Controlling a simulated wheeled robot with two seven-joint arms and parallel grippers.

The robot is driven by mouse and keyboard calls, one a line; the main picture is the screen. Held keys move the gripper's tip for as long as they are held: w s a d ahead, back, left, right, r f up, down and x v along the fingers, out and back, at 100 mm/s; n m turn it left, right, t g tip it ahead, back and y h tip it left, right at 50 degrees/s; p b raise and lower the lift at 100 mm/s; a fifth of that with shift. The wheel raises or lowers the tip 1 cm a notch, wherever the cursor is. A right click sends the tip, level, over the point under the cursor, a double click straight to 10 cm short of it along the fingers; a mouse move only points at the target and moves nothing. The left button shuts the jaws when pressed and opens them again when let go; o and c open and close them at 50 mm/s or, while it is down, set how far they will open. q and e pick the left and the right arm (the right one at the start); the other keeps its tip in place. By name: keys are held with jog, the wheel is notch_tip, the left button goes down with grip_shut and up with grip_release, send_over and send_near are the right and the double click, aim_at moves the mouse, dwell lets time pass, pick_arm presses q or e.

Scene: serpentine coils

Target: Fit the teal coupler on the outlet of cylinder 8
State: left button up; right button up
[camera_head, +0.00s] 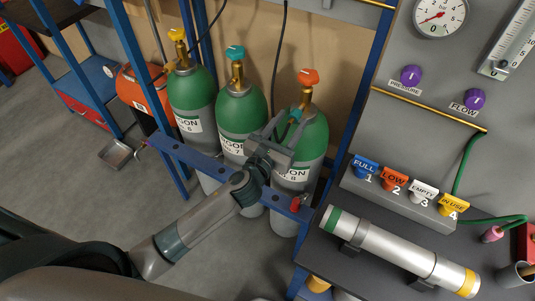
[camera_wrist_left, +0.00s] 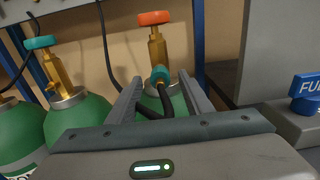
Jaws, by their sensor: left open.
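Cylinder 8 (camera_head: 310,135) is the green and grey bottle at the right of the row, with an orange knob (camera_head: 308,77) on a brass valve (camera_wrist_left: 158,48). The teal coupler (camera_head: 296,115) is at the valve's outlet, with a black hose (camera_wrist_left: 148,110) running from it. In the left wrist view the coupler (camera_wrist_left: 160,74) shows in front of the lower valve, and it seems to touch the outlet; how far it is seated is hidden. My left gripper (camera_head: 283,127) is open, its fingers on either side of the coupler and apart from it. My right gripper is not in view.
Cylinder 7 (camera_head: 240,110), with a teal knob, and another cylinder (camera_head: 190,95), with a yellow knob, stand to the left. A blue rack bar (camera_head: 185,153) crosses before them. At right, a dark bench (camera_head: 350,270) holds a silver tube (camera_head: 395,250) and labelled tags (camera_head: 395,181).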

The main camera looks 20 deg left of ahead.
pick_arm(q)
jog(key=s+a+b, duration=0.2)
jog(key=s, duration=1.1)
jog(key=shift+s+a+b, duration=0.2)
jog(key=shift+a+b, duration=0.1)
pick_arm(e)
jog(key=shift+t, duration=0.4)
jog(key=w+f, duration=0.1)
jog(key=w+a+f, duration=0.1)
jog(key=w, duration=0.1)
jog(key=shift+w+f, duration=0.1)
